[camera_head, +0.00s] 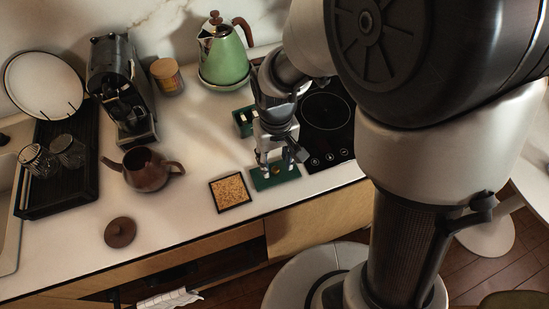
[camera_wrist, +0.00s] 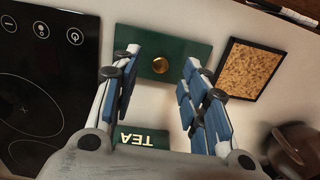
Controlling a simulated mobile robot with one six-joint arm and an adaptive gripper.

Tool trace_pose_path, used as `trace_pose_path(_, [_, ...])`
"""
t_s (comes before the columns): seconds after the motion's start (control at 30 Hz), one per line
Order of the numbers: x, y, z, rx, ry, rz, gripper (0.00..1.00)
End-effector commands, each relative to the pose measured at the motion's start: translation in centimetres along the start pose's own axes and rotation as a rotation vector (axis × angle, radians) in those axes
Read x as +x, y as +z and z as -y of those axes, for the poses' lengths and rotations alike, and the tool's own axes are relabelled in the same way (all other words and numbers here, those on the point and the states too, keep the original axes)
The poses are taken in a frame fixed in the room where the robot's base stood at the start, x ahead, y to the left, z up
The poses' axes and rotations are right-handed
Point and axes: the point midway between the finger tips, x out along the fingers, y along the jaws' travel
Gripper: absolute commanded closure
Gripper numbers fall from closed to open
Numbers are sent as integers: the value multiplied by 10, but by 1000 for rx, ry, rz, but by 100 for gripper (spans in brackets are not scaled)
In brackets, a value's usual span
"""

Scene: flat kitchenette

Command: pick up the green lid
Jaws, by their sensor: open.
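The green lid (camera_wrist: 140,47) is a flat dark-green rectangle with a round brass knob (camera_wrist: 160,64), lying on the white counter. It also shows in the head view (camera_head: 288,174) near the counter's front edge, partly covered by my gripper. My gripper (camera_head: 279,162) is over the lid and points down. In the wrist view my gripper (camera_wrist: 157,72) has its two blue-padded fingers apart, one on each side of the knob, with nothing between them. I cannot tell how far above the lid the fingertips are.
A green item marked TEA (camera_wrist: 143,138) lies behind the lid. A dark-framed, speckled tan square (camera_head: 230,191) is beside the lid. A black cooktop (camera_head: 327,112), green kettle (camera_head: 223,60), brown teapot (camera_head: 146,172) and its round brown lid (camera_head: 120,232) are around. The counter between teapot and square is clear.

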Motion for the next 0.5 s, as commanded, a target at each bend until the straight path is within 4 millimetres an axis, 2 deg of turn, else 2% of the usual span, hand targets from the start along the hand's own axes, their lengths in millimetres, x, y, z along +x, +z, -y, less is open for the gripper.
trace_pose_path(0.03, [13,1,1,-1,0,2,59])
trace_pose_path(0.13, [25,0,1,0,0,2,59])
trace_pose_path(0.37, [26,0,0,0,0,-1,59])
trace_pose_path(0.5, [26,0,0,0,0,-1,66])
